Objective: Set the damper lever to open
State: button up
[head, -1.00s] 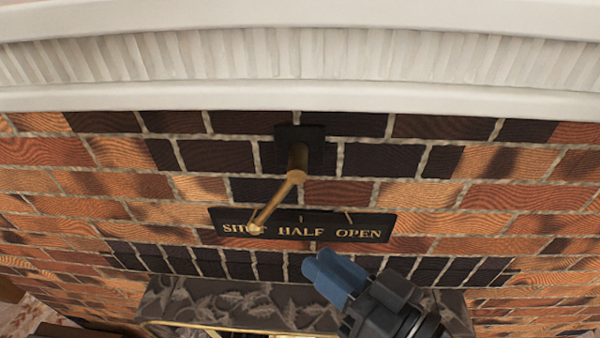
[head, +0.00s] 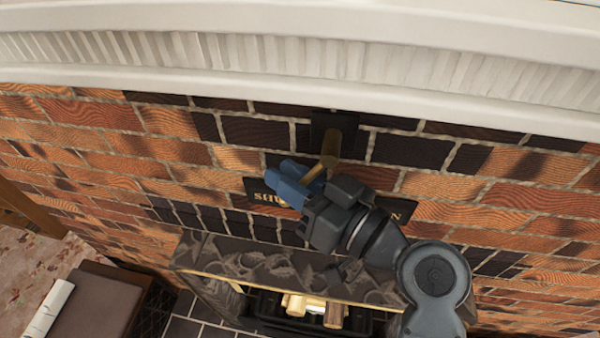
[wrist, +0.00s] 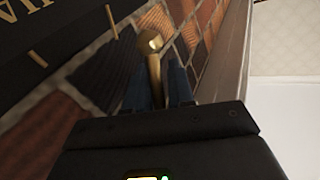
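The brass damper lever (head: 328,157) hangs from a dark square mount (head: 333,122) on the brick wall and slants down to the left, toward the SHUT end of the dark label plate (head: 400,209). My gripper (head: 283,179) is at the lever, and its blue fingers hide the lever's lower end in the head view. In the wrist view the lever (wrist: 154,70) lies between the two blue fingers (wrist: 160,85), with its rounded brass end showing beyond. The fingers look apart, with a slight gap beside the lever. The middle of the lettering is hidden by my gripper.
A white mantel (head: 300,85) juts out just above the lever mount. Below is the fireplace opening with a dark carved surround (head: 215,255) and logs (head: 310,305). A brown box-like seat (head: 95,305) stands at lower left.

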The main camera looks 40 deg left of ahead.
jog(key=shift+c, duration=0.2)
grip_shut()
dwell(0.3)
